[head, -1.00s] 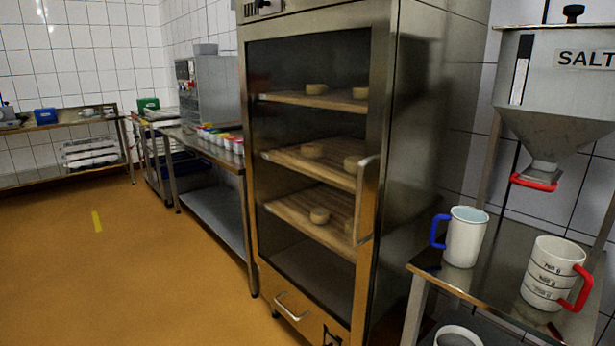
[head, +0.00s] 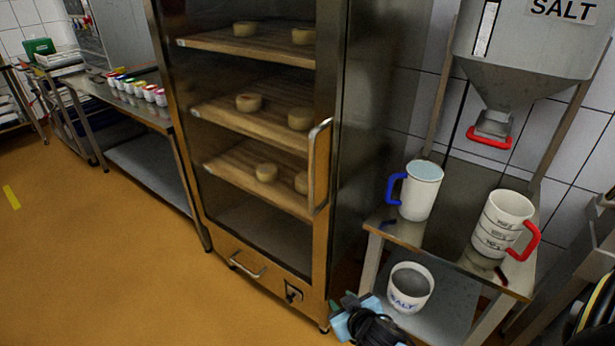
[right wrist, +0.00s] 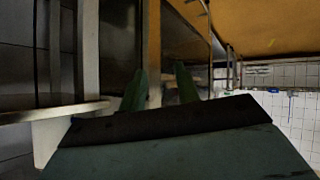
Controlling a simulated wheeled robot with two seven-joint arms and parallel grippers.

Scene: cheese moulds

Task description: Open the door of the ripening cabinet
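The ripening cabinet (head: 340,130) stands in the middle of the head view. Its glass door (head: 250,215) looks shut, with a vertical metal handle (head: 319,165) on its right side. Round cheeses (head: 249,102) sit on wooden shelves behind the glass. My right gripper (head: 354,302) is low in the head view, at the cabinet's lower right corner, below and apart from the handle. In the right wrist view its two green fingers (right wrist: 160,84) stand apart with nothing seen held between them. My left gripper is not in view.
A metal stand (head: 510,282) with a white blue-handled jug (head: 421,190), a red-handled measuring jug (head: 500,226) and a salt tub (head: 410,286) is close on the right, under a salt hopper (head: 510,60). The floor (head: 110,270) at left is clear.

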